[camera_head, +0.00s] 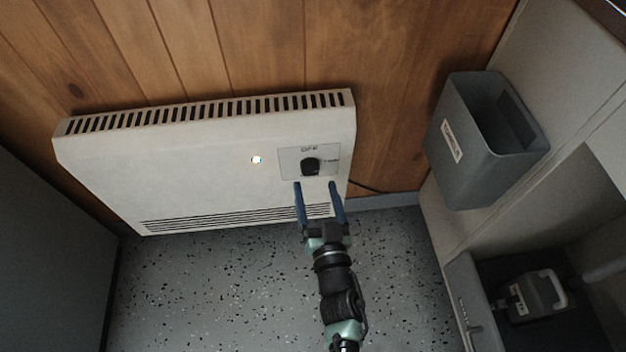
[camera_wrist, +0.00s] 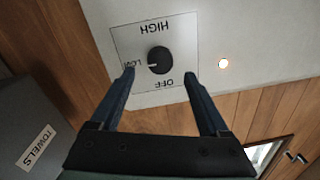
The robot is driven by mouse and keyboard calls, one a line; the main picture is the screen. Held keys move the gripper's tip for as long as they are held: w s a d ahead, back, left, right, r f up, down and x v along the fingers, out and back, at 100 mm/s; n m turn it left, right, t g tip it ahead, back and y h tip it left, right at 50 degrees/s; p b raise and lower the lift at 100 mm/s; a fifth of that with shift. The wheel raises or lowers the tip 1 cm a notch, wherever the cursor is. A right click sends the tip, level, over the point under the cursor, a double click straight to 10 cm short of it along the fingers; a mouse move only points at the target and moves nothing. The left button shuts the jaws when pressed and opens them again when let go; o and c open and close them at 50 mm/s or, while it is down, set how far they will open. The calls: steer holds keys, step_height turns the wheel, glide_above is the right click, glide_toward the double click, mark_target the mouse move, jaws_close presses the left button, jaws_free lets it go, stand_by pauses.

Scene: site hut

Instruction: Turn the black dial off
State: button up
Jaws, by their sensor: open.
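The black dial (camera_head: 311,167) sits on a pale plate (camera_head: 289,161) at the right of the white wall heater (camera_head: 200,170). In the wrist view, which shows the plate upside down, the dial (camera_wrist: 160,60) has a white mark pointing at LOW; OFF and HIGH are also printed there. My gripper (camera_head: 315,185) is open and empty, its two blue fingers pointing at the plate just below the dial in the head view. In the wrist view the fingertips (camera_wrist: 159,72) flank the dial with gaps on both sides; I see no contact.
A small light (camera_head: 256,160) glows on the heater left of the plate. A grey bin labelled TOWELS (camera_head: 452,150) hangs at the right, beside a cabinet holding a grey box (camera_head: 535,295). A dark panel (camera_head: 45,260) stands at the left. The speckled floor is clear.

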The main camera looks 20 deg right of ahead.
mark_target(311, 171)
steer(key=shift+b+x, duration=0.55)
steer(key=shift+x, duration=1.5)
steer(key=shift+c, duration=0.3)
jaws_close()
